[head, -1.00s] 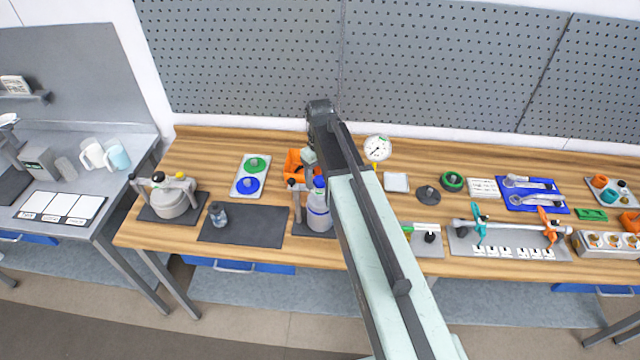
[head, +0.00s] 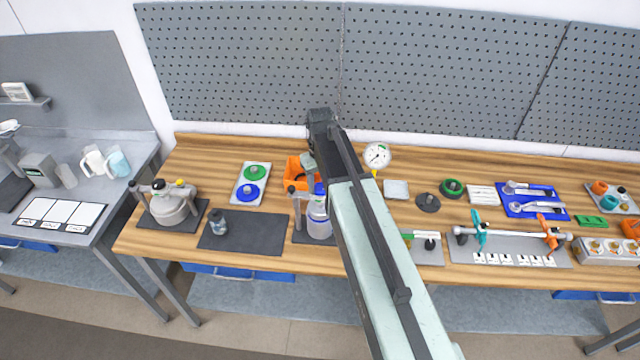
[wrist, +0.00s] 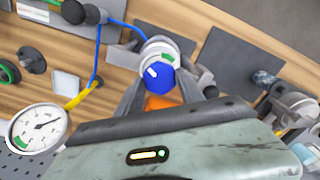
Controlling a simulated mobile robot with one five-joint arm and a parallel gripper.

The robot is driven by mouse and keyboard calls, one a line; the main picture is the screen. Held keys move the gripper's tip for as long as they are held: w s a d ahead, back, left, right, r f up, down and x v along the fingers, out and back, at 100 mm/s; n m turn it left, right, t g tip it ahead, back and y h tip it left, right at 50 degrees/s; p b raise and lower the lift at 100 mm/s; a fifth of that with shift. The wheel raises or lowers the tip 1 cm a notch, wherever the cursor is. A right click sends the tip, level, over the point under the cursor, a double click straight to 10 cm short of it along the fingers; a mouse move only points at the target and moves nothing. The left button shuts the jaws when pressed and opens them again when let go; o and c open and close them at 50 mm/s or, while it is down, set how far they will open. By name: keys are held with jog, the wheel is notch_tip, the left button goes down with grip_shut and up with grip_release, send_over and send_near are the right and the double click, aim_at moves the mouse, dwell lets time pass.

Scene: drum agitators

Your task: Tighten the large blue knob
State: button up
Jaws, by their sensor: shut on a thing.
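The large blue knob (wrist: 160,77) is a faceted blue cap with a white mark, on top of a white cylindrical vessel (wrist: 160,52). In the wrist view it sits between the two fingers of my gripper (wrist: 159,88), which is shut on it. In the head view the knob (head: 319,188) shows only partly beside my arm, above the vessel (head: 319,224). My gripper itself is hidden behind my arm there.
A round dial gauge (head: 376,156) stands just behind and right of the vessel. An orange bin (head: 294,172) is behind it. A white plate with green and blue discs (head: 251,183), a dark mat (head: 243,232) and a grey pot (head: 170,207) lie left. Clamps and tools fill the right.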

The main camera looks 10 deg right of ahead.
aim_at(320, 187)
jog(key=m, duration=1.2)
jog(key=shift+w+m, duration=0.1)
jog(key=shift+m, duration=0.2)
dwell(0.4)
jog(key=o, duration=1.4)
notch_tip(320, 187, up, 8)
jog(key=p, duration=0.8)
jog(key=shift+f, duration=0.1)
